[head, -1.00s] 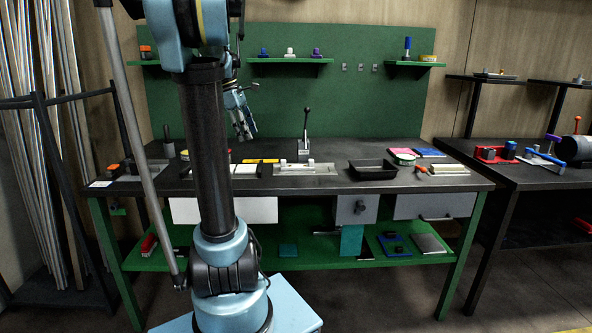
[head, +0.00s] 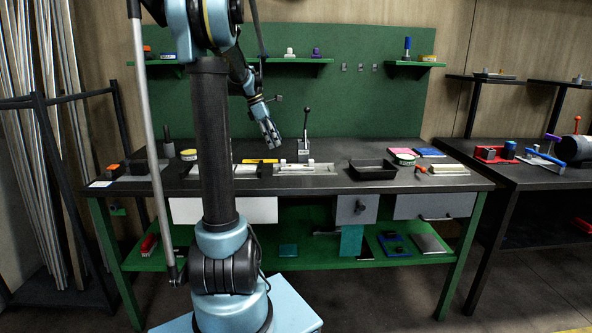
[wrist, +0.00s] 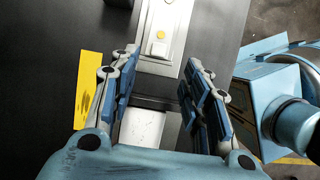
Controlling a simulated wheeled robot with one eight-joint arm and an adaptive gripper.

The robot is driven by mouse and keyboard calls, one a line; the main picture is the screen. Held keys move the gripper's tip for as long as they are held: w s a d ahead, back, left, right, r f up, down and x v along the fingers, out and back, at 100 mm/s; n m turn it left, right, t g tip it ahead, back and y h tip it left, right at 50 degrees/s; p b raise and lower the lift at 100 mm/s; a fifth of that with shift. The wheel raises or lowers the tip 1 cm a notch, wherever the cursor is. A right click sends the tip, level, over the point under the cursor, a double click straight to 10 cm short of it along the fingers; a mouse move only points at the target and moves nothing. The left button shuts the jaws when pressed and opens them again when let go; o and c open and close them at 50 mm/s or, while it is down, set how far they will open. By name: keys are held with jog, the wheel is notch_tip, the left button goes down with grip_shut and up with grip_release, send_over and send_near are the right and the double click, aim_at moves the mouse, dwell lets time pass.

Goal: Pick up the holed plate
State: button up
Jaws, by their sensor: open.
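My gripper (head: 271,136) hangs above the back middle of the workbench, apart from everything on it. The wrist view shows its two blue-padded fingers (wrist: 162,88) spread wide with nothing held between them. A pale metal plate (wrist: 148,58) with a yellow round spot lies below and beyond the fingertips. In the head view a pale metal base plate (head: 290,169) lies on the bench near an upright lever device (head: 304,150). I cannot make out holes in either view, so I cannot tell which piece is the holed plate.
A yellow strip (wrist: 90,82) lies left of the fingers. A white block (wrist: 142,126) shows between them. A black tray (head: 373,170) stands right of the lever device. The dark bench top (head: 330,184) has free room along its front.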

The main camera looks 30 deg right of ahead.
aim_at(284, 160)
jog(key=x, duration=0.9)
jog(key=shift+d+r, duration=0.1)
grip_shut()
